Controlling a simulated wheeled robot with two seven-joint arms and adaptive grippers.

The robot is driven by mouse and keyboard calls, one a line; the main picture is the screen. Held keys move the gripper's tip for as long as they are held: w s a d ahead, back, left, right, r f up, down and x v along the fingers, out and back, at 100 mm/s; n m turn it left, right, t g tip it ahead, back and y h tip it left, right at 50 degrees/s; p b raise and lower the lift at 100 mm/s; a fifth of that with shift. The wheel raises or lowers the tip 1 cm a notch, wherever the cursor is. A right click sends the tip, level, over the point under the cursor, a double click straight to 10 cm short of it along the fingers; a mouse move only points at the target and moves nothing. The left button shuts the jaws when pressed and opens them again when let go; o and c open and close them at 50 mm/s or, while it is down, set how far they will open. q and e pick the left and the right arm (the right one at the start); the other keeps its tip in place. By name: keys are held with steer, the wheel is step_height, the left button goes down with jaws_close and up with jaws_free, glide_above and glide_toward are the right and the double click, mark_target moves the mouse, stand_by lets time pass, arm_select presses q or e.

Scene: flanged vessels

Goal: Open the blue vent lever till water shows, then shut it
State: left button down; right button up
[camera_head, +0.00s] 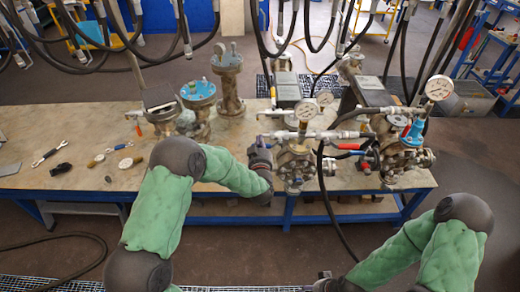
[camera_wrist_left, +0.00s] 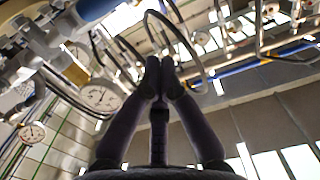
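My left gripper (camera_head: 263,146) is left of the nearer flanged vessel (camera_head: 296,163), apart from the lever. In the left wrist view its fingertips (camera_wrist_left: 161,72) meet with nothing visible between them. A blue part shows at the top left there (camera_wrist_left: 95,8); I cannot tell whether it is the lever. My right gripper (camera_head: 326,280) is at the bottom edge, its fingers unclear.
The other flanged vessel (camera_head: 398,155) carries a tall gauge (camera_head: 439,88) and a blue fitting (camera_head: 415,131). Black hoses hang in front and above. Blue-topped vessels (camera_head: 198,91) stand at left. Wrenches (camera_head: 46,157) and small parts lie on the bench's left end (camera_head: 20,128).

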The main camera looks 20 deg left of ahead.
arm_select(q)
steer(key=shift+w+a+f, duration=0.1)
steer(key=shift+w+f, duration=0.2)
steer(key=shift+f, duration=0.35)
steer(key=shift+w+a+f, duration=0.1)
steer(key=shift+w+f, duration=0.15)
steer(key=shift+f, duration=0.45)
steer(key=shift+w+a+f, duration=0.1)
steer(key=shift+w+f, duration=0.2)
steer(key=shift+f, duration=0.35)
steer(key=d+f+n+b, duration=0.2)
steer(key=f+n+b, duration=0.4)
steer(key=b, duration=1)
steer(key=w+d+f+n+b, duration=0.1)
steer(key=d+f+n+b, duration=0.2)
steer(key=n+b, duration=0.7)
steer(key=shift+w+f+t+h+b, duration=0.15)
steer(key=shift+f+t+h+b, duration=0.25)
steer(key=shift+f+b, duration=1.8)
steer(key=shift+r+b, duration=0.9)
